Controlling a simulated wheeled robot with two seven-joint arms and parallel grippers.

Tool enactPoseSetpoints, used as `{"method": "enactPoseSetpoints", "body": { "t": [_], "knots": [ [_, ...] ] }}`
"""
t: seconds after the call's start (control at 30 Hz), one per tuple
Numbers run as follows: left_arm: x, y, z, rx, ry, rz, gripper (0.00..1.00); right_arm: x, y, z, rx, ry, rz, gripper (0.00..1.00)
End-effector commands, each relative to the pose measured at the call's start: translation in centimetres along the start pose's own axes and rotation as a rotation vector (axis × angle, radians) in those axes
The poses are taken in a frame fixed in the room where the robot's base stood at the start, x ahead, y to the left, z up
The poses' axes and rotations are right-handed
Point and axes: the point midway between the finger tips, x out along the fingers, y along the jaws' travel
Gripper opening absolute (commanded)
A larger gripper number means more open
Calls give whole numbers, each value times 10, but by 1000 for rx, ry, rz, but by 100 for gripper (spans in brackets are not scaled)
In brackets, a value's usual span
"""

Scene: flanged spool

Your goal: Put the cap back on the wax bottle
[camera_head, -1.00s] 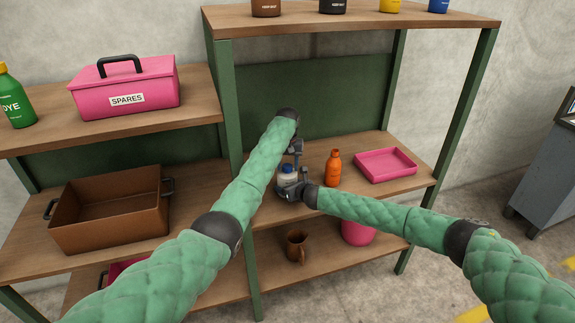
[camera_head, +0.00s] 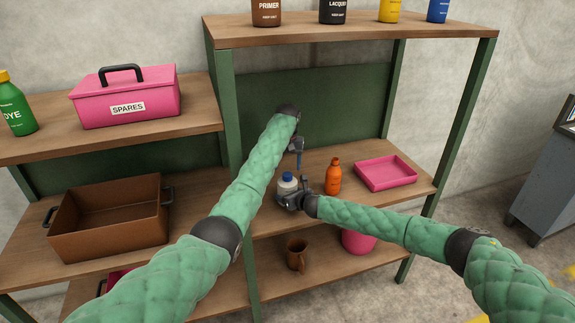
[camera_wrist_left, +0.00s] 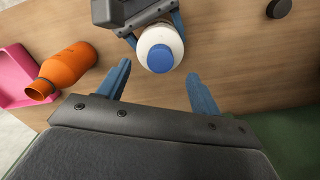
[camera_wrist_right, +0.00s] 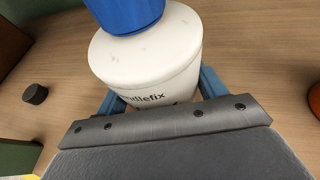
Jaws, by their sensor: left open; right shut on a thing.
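A white bottle (camera_head: 286,188) with a blue cap (camera_head: 288,177) on its top stands upright on the middle shelf. Its label shows partly in the right wrist view (camera_wrist_right: 150,75) and ends in "dlefix". My right gripper (camera_head: 290,196) is shut on the bottle's body from the front. My left gripper (camera_head: 299,166) is open and empty, close to the cap. In the left wrist view the cap (camera_wrist_left: 160,58) shows beyond its spread fingers, apart from them. No "wax" wording is readable on any bottle.
An orange bottle (camera_head: 333,176) with an open mouth stands to the right, beside a pink tray (camera_head: 386,171). A small dark disc (camera_wrist_right: 35,94) lies on the shelf. A brown bin (camera_head: 108,238) is at left. A brown mug (camera_head: 296,254) and pink container (camera_head: 357,239) are below.

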Motion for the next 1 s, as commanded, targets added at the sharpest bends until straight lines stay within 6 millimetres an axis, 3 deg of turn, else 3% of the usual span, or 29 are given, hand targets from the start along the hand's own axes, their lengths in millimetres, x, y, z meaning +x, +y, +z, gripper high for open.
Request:
{"method": "enactPoseSetpoints", "body": {
  "t": [0.47,1.0],
  "knots": [
    [-9,0,-1,0,2,0,75,0,0,-1,0,1,0,6],
    [-101,0,-1,0,1,0,75,0,0,-1,0,1,0,6]
  ]
}}
